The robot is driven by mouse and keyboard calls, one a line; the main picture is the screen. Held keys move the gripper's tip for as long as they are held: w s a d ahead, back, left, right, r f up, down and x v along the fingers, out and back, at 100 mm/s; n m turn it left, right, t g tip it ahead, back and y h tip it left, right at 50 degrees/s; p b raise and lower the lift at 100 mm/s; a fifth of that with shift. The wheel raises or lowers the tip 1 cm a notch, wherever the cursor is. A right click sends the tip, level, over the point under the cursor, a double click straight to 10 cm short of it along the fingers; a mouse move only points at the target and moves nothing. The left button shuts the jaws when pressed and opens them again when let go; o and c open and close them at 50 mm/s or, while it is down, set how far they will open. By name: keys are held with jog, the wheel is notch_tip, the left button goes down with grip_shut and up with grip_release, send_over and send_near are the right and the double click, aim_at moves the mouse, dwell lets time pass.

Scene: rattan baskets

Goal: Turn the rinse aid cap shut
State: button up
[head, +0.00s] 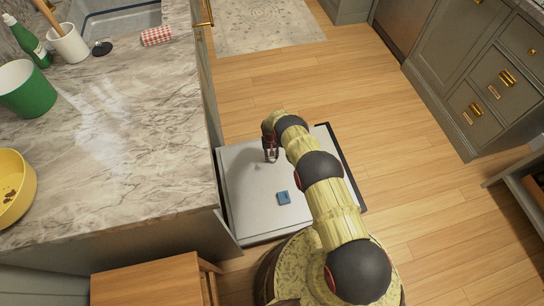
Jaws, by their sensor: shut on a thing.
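The open dishwasher door (245,205) lies flat and low beside the counter, its pale inner face up. My gripper (271,157) points down at the far middle part of this door, with its fingers close together at the door's face. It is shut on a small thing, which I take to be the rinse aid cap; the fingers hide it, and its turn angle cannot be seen. A small blue dispenser piece (283,198) sits on the door nearer to me, apart from the gripper. A small grey mark shows just left of the fingertips.
A marble counter (150,140) stands along the left, with a green pot (27,88), a yellow bowl (14,188) and a white utensil crock (68,43). A wooden stool (145,280) is at the bottom left. Grey drawers (475,90) stand at the right.

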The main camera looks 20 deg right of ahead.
jog(key=shift+n, duration=0.6)
jog(key=o, duration=1.1)
jog(key=shift+o, duration=0.3)
notch_tip(320, 180, up, 12)
jog(key=shift+w+a, duration=0.2)
dwell(0.4)
